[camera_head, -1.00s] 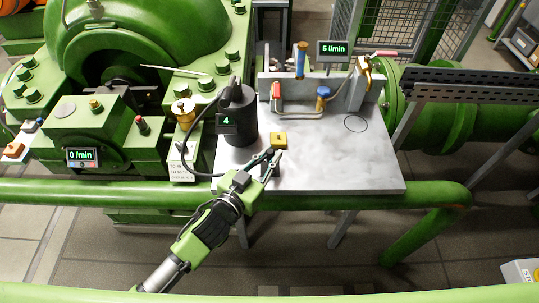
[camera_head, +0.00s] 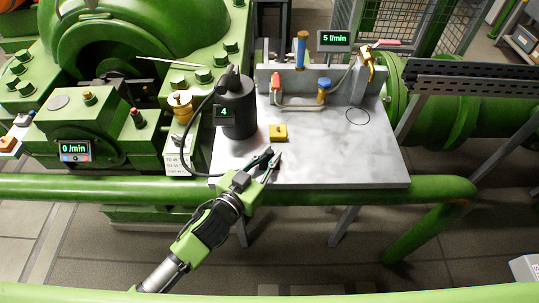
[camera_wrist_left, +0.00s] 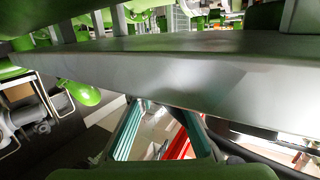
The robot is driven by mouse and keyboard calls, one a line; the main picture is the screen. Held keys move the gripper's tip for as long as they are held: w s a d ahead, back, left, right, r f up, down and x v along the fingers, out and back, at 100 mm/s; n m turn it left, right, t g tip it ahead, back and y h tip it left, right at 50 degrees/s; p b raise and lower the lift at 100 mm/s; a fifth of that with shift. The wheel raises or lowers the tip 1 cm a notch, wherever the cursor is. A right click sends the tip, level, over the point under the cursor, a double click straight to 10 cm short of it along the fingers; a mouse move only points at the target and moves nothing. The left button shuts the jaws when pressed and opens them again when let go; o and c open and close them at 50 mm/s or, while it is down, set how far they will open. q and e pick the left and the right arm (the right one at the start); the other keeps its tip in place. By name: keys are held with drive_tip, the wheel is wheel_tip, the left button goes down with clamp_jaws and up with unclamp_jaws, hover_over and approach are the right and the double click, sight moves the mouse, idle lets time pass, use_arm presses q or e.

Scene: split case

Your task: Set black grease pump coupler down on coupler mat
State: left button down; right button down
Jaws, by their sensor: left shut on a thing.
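My left gripper (camera_head: 271,160) is at the table's front edge, just in front of a small yellow square block or pad (camera_head: 278,132) and apart from it in the picture. It is shut on the end of the black hose (camera_head: 188,160), where the black coupler is; the coupler itself is hard to make out against the dark fingers. The hose runs from the black grease pump (camera_head: 238,108) marked 4. I cannot tell whether the yellow piece is the coupler mat. In the left wrist view the fingers (camera_wrist_left: 160,125) point under the table edge. My right gripper is not in view.
The grey metal table (camera_head: 330,160) has free room at its right, around a thin drawn ring (camera_head: 357,116). A back fixture with a red-tipped pipe, a blue knob (camera_head: 324,83) and a display (camera_head: 333,39) stands behind. A green rail (camera_head: 120,188) runs in front.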

use_arm(q)
drive_tip(key=shift+f, duration=0.4)
drive_tip(key=c, duration=1.9)
unclamp_jaws()
drive_tip(key=v, duration=1.2)
